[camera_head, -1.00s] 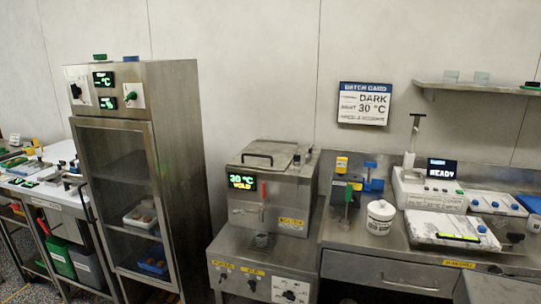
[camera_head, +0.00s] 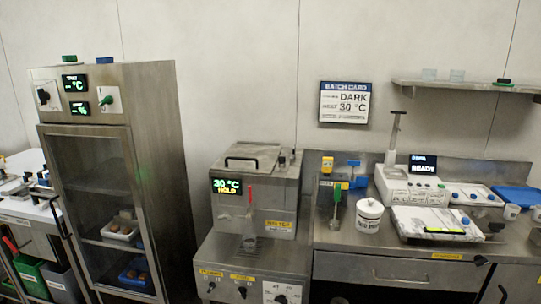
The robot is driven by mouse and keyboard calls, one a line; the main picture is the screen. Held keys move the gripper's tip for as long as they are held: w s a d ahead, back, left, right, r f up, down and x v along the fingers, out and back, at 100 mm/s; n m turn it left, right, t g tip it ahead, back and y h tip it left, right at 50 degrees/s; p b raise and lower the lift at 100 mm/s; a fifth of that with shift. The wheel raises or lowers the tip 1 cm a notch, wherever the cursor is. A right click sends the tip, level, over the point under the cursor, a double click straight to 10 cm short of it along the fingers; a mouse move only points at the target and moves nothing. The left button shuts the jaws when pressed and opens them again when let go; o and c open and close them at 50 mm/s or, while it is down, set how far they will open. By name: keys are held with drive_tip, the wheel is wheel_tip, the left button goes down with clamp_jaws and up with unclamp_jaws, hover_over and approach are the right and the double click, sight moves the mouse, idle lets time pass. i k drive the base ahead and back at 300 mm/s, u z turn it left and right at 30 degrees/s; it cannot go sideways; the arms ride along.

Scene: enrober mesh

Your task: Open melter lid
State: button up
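The melter (camera_head: 275,205) is a steel box on a steel cabinet, in the middle of the head view. Its lid (camera_head: 268,153) lies flat and closed on top, with a dark bar handle (camera_head: 241,159) along its left part. The melter's display (camera_head: 227,186) reads 30 °C HOLD. My gripper is not in view.
A tall steel cabinet (camera_head: 160,160) with a glass door stands to the left. A steel counter (camera_head: 345,238) to the right holds a white tub (camera_head: 369,214), a scale (camera_head: 408,186) and small tools. A wall shelf (camera_head: 465,87) and a batch card (camera_head: 345,102) are above.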

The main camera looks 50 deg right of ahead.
sight(262, 160)
drive_tip(key=u, duration=0.7)
drive_tip(key=k, duration=0.1)
drive_tip(key=z, duration=2.1)
drive_tip(key=k, duration=0.95)
drive_tip(key=u, duration=0.1)
drive_tip(key=i, duration=0.7)
